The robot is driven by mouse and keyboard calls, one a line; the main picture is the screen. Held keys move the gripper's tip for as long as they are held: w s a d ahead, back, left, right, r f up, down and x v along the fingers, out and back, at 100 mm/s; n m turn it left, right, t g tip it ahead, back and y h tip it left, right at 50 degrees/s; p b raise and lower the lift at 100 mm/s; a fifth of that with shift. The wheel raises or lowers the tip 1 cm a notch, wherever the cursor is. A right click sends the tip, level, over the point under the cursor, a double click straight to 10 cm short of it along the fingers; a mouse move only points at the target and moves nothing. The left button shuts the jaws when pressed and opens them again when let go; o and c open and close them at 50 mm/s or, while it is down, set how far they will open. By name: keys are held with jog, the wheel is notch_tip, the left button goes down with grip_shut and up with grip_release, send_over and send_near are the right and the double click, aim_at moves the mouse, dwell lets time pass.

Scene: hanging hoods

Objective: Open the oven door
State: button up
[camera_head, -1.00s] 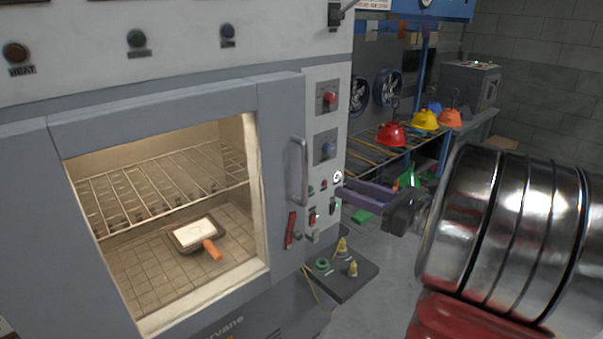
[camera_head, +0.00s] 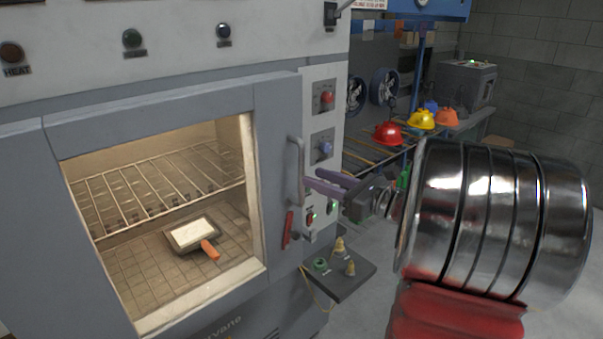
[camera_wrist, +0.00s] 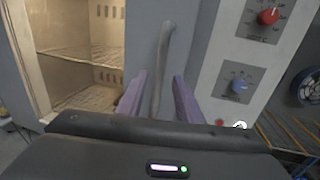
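The grey oven door (camera_head: 180,105) has a large window and appears shut. Its vertical bar handle (camera_head: 296,170) is on the door's right side, and a red latch lever (camera_head: 288,230) is below it. My gripper (camera_head: 312,180), with two purple fingers, is at the handle's right, its tips close to the bar. In the wrist view my gripper (camera_wrist: 160,80) is open, and the handle (camera_wrist: 165,48) shows between the two fingers with gaps on both sides. I cannot tell whether the tips reach past the bar.
A control panel with a red knob (camera_head: 326,97) and a blue knob (camera_head: 325,148) is right of the door. A small shelf (camera_head: 345,283) juts out below it. Hard hats, including a red one (camera_head: 388,133), are at the back right. A tray (camera_head: 176,249) is inside the oven.

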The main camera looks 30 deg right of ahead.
send_over(301, 200)
jog(key=shift+w+d, duration=0.3)
jog(key=shift+w, duration=0.05)
jog(key=shift+c, duration=0.3)
grip_shut()
dwell(0.3)
